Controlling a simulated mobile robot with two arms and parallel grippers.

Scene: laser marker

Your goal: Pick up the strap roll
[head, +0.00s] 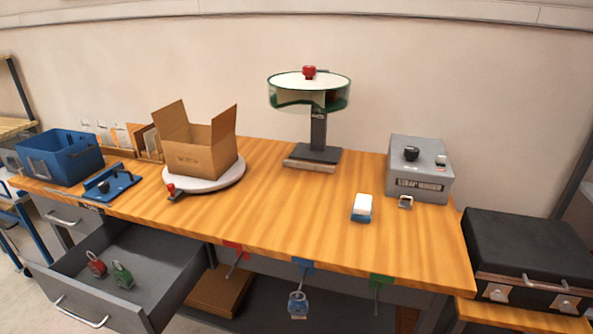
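No object in view is labelled as a strap roll. The closest match is a wide round drum (309,88) with a green rim, a pale top and a red knob (309,71). It sits level on a dark upright stand (318,128) at the back middle of the wooden workbench (300,200). A grey box (420,165) at the bench's right end has a black knob, and its front label seems to read "STRAP WINDER". Neither of my grippers is in view.
An open cardboard box (200,158) rests on a round white turntable (232,178). A blue bin (60,158) stands at left. A white-and-blue block (362,205) lies near the front. A drawer (150,270) is open below. A black case (530,245) stands at right. The bench middle is clear.

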